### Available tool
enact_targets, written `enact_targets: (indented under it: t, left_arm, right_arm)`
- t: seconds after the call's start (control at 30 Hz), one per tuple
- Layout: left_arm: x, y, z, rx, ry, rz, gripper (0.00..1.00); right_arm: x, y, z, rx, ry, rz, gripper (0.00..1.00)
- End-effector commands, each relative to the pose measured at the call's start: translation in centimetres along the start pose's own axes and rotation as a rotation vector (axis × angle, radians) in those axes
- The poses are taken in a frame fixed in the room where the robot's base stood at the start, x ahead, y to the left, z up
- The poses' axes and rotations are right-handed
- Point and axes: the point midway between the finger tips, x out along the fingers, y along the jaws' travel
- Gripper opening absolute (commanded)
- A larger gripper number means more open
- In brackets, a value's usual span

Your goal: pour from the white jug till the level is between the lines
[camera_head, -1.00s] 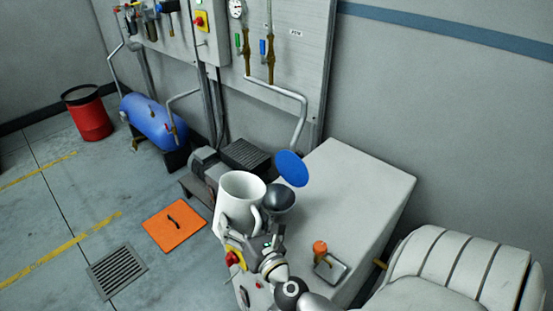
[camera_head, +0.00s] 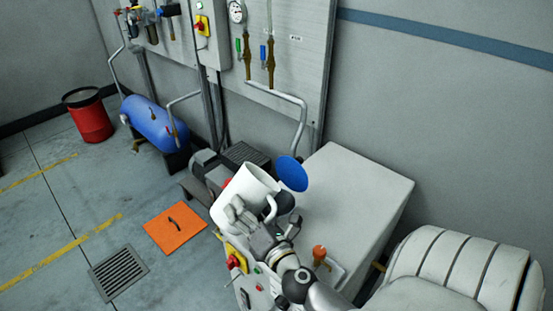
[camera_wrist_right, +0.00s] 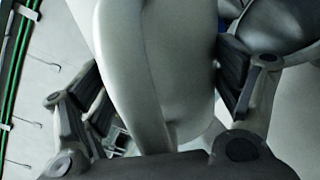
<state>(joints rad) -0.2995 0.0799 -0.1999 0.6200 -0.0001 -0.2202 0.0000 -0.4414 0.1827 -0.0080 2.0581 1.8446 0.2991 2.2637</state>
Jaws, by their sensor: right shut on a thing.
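The white jug (camera_head: 237,196) is in the middle of the head view, tilted with its mouth toward the right, over the left end of the white cabinet (camera_head: 355,190). My right gripper (camera_head: 258,228) is shut on the jug's handle. In the right wrist view, the fingers (camera_wrist_right: 165,95) stand either side of the pale handle (camera_wrist_right: 130,60). A dark round opening (camera_head: 286,201) lies just right of the jug's mouth, partly hidden by it, with a blue disc (camera_head: 292,173) raised behind it. I see no liquid, level or lines. My left gripper is not in view.
An orange-topped part (camera_head: 319,253) stands on the cabinet's front, behind my arm. A motor unit (camera_head: 208,168) sits left of the cabinet. An orange floor plate (camera_head: 175,228), a grate (camera_head: 118,273) and a blue tank (camera_head: 150,122) are further left. The cabinet's right top is clear.

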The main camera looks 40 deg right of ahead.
Motion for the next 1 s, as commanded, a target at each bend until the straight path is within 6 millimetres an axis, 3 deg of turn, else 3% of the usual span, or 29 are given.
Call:
enact_targets:
  t: [1.0]
  left_arm:
    - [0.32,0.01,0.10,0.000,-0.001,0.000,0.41]
  right_arm:
    - [0.05,0.28,0.03,0.144,-0.003,0.003,0.38]
